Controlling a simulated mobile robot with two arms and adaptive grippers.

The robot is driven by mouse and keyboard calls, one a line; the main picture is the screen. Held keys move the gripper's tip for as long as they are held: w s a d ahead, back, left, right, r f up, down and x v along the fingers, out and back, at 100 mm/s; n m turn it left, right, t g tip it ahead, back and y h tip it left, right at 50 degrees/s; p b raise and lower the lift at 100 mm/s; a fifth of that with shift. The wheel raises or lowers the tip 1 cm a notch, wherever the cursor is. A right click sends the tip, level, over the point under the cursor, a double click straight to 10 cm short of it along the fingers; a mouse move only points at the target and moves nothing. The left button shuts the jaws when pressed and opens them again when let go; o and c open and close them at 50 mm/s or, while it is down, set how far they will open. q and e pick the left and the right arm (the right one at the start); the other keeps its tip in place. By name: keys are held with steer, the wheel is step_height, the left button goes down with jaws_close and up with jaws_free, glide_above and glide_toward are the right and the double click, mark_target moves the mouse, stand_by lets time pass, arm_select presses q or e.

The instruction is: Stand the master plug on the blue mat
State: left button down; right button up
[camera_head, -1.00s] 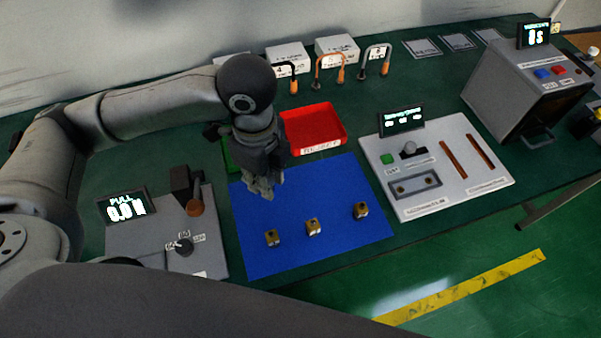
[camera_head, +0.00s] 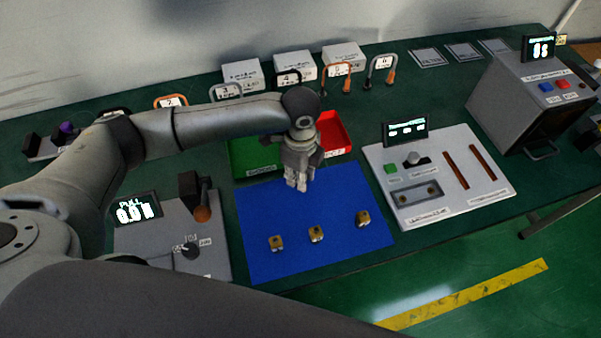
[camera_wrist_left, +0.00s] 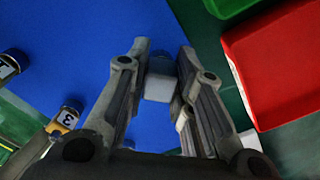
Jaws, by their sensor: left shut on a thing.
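The blue mat (camera_head: 262,213) lies on the green bench in front of my left arm. My left gripper (camera_head: 298,184) points down over the mat's back part. In the left wrist view my left gripper (camera_wrist_left: 163,72) is shut on a small pale grey block (camera_wrist_left: 159,87), which I take to be the master plug. The fingers hide the plug in the head view, and I cannot tell whether its bottom touches the mat. Three brass blocks stand in a row on the mat's front half: left (camera_head: 276,243), middle (camera_head: 316,234) and right (camera_head: 362,219). My right gripper is not in view.
A green tray (camera_head: 242,160) and a red tray (camera_head: 338,130) stand just behind the mat. A grey fixture panel (camera_head: 490,185) is to its right, and a pull tester (camera_head: 150,240) to its left. Padlock-like shackles and white boxes (camera_head: 344,57) line the back.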

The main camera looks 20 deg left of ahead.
arm_select(q)
steer(key=shift+f, duration=0.4)
steer(key=shift+f, duration=0.1)
steer(key=c, duration=1.3)
jaws_free()
steer(key=shift+o, duration=0.2)
steer(key=shift+r, duration=0.5)
step_height(320, 180, up, 11)
steer(key=b, duration=0.2)
steer(key=shift+r, duration=0.15)
